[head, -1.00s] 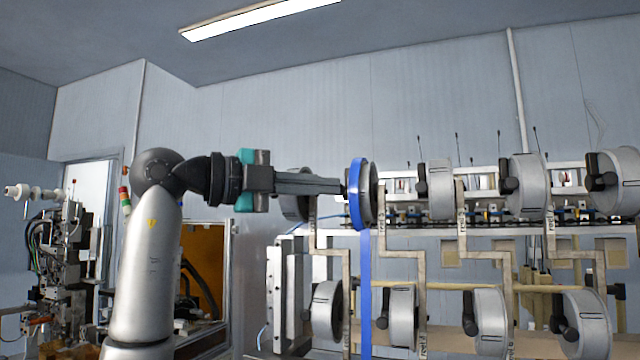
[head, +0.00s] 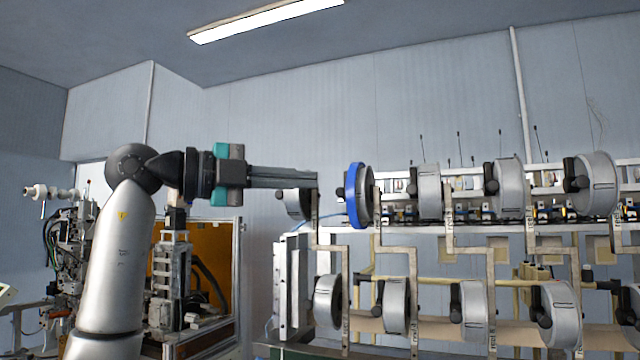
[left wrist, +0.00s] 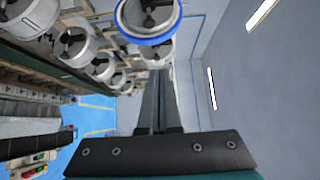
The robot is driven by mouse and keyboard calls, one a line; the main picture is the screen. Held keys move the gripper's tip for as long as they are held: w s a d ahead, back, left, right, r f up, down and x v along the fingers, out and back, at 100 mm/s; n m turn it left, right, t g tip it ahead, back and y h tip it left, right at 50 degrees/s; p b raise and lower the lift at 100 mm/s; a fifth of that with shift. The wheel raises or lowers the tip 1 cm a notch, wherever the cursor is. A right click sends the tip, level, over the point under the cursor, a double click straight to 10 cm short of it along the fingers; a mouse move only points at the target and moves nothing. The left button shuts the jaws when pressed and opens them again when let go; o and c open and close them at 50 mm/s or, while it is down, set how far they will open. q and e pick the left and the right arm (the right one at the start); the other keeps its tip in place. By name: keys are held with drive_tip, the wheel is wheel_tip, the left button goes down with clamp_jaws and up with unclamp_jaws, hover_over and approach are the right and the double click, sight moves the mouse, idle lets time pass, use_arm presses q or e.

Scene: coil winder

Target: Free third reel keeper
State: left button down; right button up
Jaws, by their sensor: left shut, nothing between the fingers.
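My left gripper (head: 317,181) reaches in from the left, shut and empty, its fingers level and pointing right. Its tips are left of the blue-rimmed reel (head: 353,195), with a gap between them. In the left wrist view the shut fingers (left wrist: 158,74) point at the underside of the blue-rimmed reel (left wrist: 148,40). The upper row also has a grey reel (head: 428,191) with a black keeper-like piece (head: 412,188) on its left face. I cannot tell which reel is the third, and no black piece shows clearly on the blue-rimmed reel's left face. My right gripper is out of view.
Grey reels fill the rest of the upper row, such as one far right (head: 597,180), and a lower row (head: 397,305). Stepped metal brackets (head: 448,235) stand between them. A machine cabinet (head: 238,290) stands at lower left.

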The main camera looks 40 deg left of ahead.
use_arm(q)
drive_tip(key=s+a+b, duration=0.1)
drive_tip(key=s+a, duration=0.3)
drive_tip(key=a, duration=0.1)
drive_tip(key=shift+s+f, duration=0.25)
drive_tip(key=shift+f, duration=0.15)
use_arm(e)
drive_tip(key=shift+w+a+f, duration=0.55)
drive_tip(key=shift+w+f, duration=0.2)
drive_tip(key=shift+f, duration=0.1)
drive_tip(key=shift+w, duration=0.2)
